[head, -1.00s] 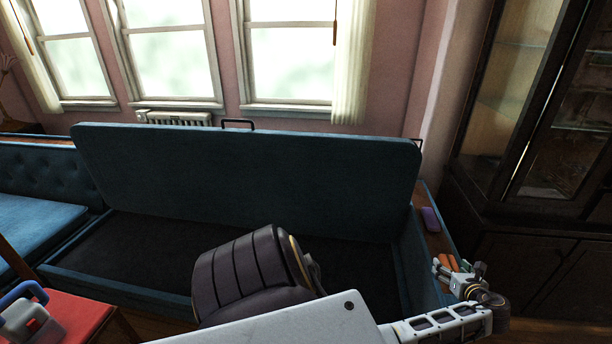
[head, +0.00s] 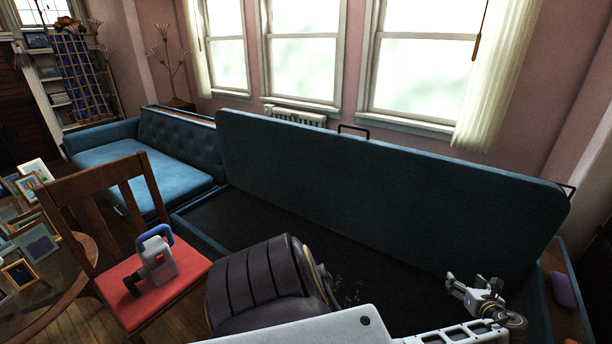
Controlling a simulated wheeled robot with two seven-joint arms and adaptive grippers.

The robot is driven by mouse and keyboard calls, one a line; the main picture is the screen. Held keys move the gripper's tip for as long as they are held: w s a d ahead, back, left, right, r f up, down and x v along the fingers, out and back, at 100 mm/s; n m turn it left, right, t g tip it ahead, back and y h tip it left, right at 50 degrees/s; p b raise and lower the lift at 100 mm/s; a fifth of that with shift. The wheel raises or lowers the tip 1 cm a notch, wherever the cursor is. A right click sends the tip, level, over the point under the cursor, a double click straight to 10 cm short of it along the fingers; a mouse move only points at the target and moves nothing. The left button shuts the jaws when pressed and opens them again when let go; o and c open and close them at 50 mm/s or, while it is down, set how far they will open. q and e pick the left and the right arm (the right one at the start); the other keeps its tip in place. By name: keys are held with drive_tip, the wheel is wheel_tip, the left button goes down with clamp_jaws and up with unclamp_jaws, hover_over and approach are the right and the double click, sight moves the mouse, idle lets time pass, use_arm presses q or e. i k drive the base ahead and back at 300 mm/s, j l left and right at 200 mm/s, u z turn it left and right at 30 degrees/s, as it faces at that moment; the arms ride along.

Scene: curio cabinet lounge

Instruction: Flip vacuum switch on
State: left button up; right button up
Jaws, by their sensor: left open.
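A small handheld vacuum (head: 156,258) with a blue handle, a pale grey body and a dark nozzle rests on the red seat of a wooden chair (head: 150,287) at the left. Its red part shows, but its switch is too small to make out. My left gripper (head: 472,287) is at the lower right, far from the vacuum, over the right part of the opened blue sofa. It is open and appears empty. My right gripper is not in view.
The blue sofa's storage bay (head: 265,225) lies open under its raised panel (head: 390,190), with small brownish crumbs inside. A purple item (head: 563,290) lies on a wooden ledge at right.

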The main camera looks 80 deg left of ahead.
sight(159, 259)
drive_tip(key=u, duration=3.8)
